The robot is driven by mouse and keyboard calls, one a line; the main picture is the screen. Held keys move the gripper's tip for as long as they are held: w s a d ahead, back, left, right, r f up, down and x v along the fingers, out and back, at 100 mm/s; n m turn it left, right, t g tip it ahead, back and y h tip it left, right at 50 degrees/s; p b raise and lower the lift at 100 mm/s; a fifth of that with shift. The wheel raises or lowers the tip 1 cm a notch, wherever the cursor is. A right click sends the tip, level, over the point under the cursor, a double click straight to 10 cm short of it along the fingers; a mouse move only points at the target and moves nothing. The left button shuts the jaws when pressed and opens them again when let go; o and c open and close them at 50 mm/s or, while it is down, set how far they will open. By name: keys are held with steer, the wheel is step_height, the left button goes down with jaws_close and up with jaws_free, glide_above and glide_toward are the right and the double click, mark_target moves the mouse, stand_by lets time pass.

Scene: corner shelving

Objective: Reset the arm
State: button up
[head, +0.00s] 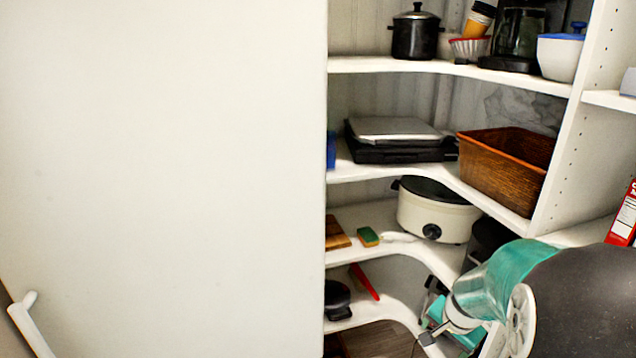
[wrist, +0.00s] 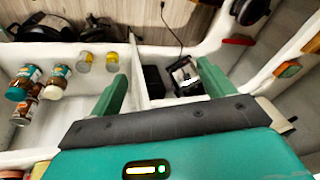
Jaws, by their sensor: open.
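My gripper (wrist: 165,88) is open in the wrist view, with its two green fingers spread apart. Nothing shows held between them. Beyond the fingers are a white divider and dark items on a low shelf or floor. In the head view my arm (head: 500,275) comes in from the lower right, teal and dark, in front of the lower corner shelves (head: 410,255). The fingers cannot be clearly made out there.
A white slow cooker (head: 437,212) and a sponge (head: 368,237) stand on the shelf beside my arm. A wicker basket (head: 505,168) is above. Several jars (wrist: 28,82) and a dark box (wrist: 155,80) lie beyond the fingers. A blank white panel (head: 165,170) fills the left.

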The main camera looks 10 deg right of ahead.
steer(key=s+a+r+n+t+y, duration=0.1)
steer(key=s+a+r+n, duration=0.15)
steer(key=a+r, duration=0.3)
steer(key=s+a+r+n, duration=0.1)
steer(key=a+r+n, duration=0.2)
steer(key=a+r, duration=0.25)
steer(key=s+a+r+n+t, duration=0.1)
steer(key=s+a+r+n, duration=0.5)
steer(key=s+a, duration=0.3)
steer(key=shift+s+a+r, duration=0.25)
steer(key=shift+s+r, duration=0.15)
steer(key=shift+s, duration=0.65)
